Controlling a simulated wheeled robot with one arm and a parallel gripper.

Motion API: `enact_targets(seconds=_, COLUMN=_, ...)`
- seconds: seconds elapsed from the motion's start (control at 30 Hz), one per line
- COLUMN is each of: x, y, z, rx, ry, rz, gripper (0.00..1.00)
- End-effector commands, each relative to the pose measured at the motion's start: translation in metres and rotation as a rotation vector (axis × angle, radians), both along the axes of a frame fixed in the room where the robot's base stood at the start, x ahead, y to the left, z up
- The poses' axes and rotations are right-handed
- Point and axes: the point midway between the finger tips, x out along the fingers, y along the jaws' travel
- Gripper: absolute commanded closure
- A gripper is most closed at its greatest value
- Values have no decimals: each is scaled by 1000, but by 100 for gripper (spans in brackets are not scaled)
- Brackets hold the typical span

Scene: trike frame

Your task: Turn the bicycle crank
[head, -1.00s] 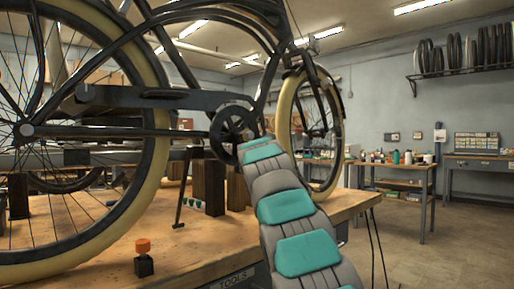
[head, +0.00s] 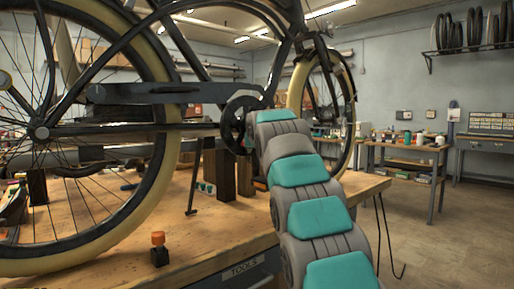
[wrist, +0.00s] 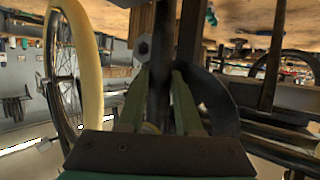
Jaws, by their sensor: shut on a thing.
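The dark tricycle frame (head: 150,94) stands over a wooden workbench. Its round chainring (head: 235,126) is at the bottom middle of the frame, partly hidden behind my arm. In the head view my gripper is hidden behind my own grey and teal arm, close beside the chainring. In the wrist view, which looks upside down, my gripper (wrist: 158,84) has its two greenish fingers on either side of a dark bar (wrist: 187,35), which appears to be the crank arm. The gripper is shut on it. The bar's far end and the pedal cannot be made out clearly.
The workbench (head: 120,240) carries wooden support blocks (head: 222,176) and a small orange-topped object (head: 158,248). The cream-tyred rear wheel (head: 150,200) fills the left; the front wheel (head: 325,110) is beyond my arm. Open floor (head: 430,245) lies at the right.

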Motion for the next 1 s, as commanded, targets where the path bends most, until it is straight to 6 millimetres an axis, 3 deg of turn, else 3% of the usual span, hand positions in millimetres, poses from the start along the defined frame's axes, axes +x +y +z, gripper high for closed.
enact_targets(seconds=0.3, x=0, y=2, z=-1, rx=1, ry=2, rz=3, gripper=100)
enact_targets(seconds=0.33, x=0, y=2, z=-1, rx=1, ry=1, rz=3, gripper=63)
enact_targets(seconds=0.57, x=0, y=1, z=-1, rx=1, ry=0, rz=2, gripper=37)
enact_targets(seconds=1.0, x=-4, y=0, z=2, rx=0, ry=-2, rz=1, gripper=36)
